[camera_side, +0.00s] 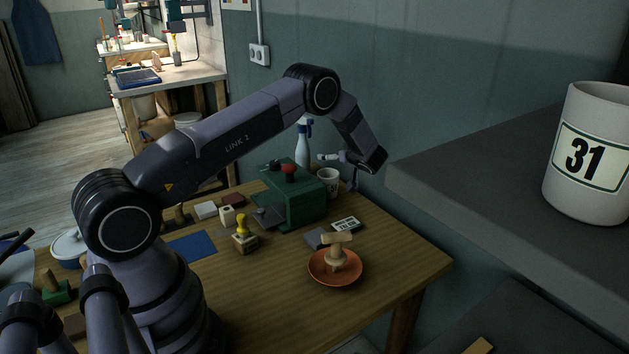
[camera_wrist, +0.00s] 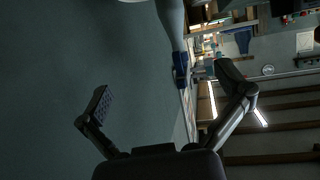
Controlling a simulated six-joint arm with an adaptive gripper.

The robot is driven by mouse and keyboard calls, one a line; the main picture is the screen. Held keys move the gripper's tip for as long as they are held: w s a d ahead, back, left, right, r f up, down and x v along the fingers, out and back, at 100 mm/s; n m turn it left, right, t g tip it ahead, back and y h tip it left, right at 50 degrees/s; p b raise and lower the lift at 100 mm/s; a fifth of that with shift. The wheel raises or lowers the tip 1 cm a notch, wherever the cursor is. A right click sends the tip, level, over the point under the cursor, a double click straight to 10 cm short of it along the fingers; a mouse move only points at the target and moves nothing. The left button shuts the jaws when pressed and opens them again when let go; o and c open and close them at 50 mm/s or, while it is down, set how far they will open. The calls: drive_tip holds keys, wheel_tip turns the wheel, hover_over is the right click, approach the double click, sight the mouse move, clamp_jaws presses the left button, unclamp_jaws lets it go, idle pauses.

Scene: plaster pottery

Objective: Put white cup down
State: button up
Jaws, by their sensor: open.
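A small white cup (camera_side: 328,184) with dark marking stands upright on the wooden table, at the right end of a green box. My gripper (camera_side: 338,172) is open, its fingers spread close to the cup in the side view; I cannot tell whether they touch it. In the wrist view my gripper (camera_wrist: 172,90) shows both fingers wide apart with nothing between them. A sliver of something white at the top edge there is too cut off to name. A larger white mug (camera_side: 590,160) marked "31" stands on a grey shelf in the right foreground.
The green box (camera_side: 302,200) and a spray bottle (camera_side: 303,142) stand close to my gripper; the bottle also shows in the wrist view (camera_wrist: 172,32). The table's (camera_side: 400,255) right end is clear.

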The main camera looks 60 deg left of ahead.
drive_tip(key=w+d+r+m+t+h, duration=0.2)
drive_tip(key=w+d+r+t, duration=0.1)
drive_tip(key=r, duration=0.5)
drive_tip(key=w+d+r+m+t+h, duration=0.2)
drive_tip(key=w+d+r+t, duration=0.15)
drive_tip(key=r, duration=0.45)
drive_tip(key=s+d+r+m+t+h, duration=0.2)
drive_tip(key=s+d+r+m+h, duration=0.15)
drive_tip(key=d+r, duration=0.3)
drive_tip(key=s+d+r+m+t+h, duration=0.2)
drive_tip(key=s+d+r+h, duration=0.15)
drive_tip(key=d+r, duration=0.35)
drive_tip(key=s+d+r+m+g+h, duration=0.1)
drive_tip(key=s+d+r+m+h, duration=0.35)
drive_tip(key=s, duration=0.65)
drive_tip(key=s+d+f+m+g+y, duration=0.1)
drive_tip(key=s+f+g, duration=0.2)
drive_tip(key=s, duration=1.2)
drive_tip(key=s+d+f+m+g, duration=0.1)
drive_tip(key=s+f+g, duration=0.2)
drive_tip(key=s, duration=1.2)
drive_tip(key=shift+d+f+y, duration=0.2)
drive_tip(key=shift+f+y, duration=0.15)
drive_tip(key=shift+f, duration=0.15)
